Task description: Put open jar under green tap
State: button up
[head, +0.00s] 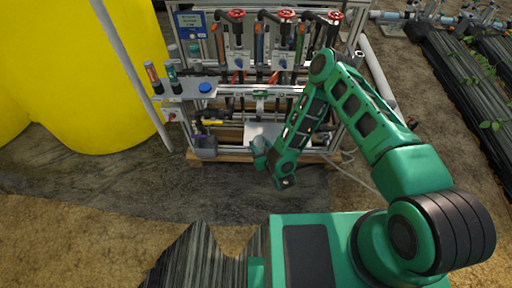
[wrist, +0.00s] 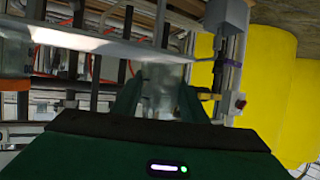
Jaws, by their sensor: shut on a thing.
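My gripper (head: 261,158) is at the front of the skid, low and in front of the pale plate (head: 263,130). In the wrist view its two green fingers (wrist: 160,98) are closed on a clear, see-through jar (wrist: 163,82). The jar's rim and contents are hard to make out. In the head view the jar is mostly hidden by my gripper and arm. A small green fitting (head: 260,93) shows on the skid's front rail, above and behind my gripper; I cannot tell for sure that it is the green tap.
A side shelf (head: 188,92) holds a blue lid (head: 205,87) and two small bottles (head: 152,74). Red handwheels (head: 287,15) top the pipes. A yellow tank (head: 95,75) stands left; a grey post (head: 130,70) rises beside it.

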jog(key=shift+w+f, duration=0.2)
jog(key=shift+w, duration=0.7)
jog(key=shift+w+f, duration=0.2)
jog(key=shift+w, duration=0.65)
jog(key=shift+w+d+f, duration=0.1)
jog(key=shift+w+f, duration=0.05)
jog(key=shift+w, duration=2.8)
jog(key=shift+f, duration=0.2)
jog(key=o, duration=1.1)
jog(key=shift+s, duration=0.1)
jog(key=v, duration=1)
jog(key=shift+s+d, duration=0.15)
jog(key=shift+s, duration=0.1)
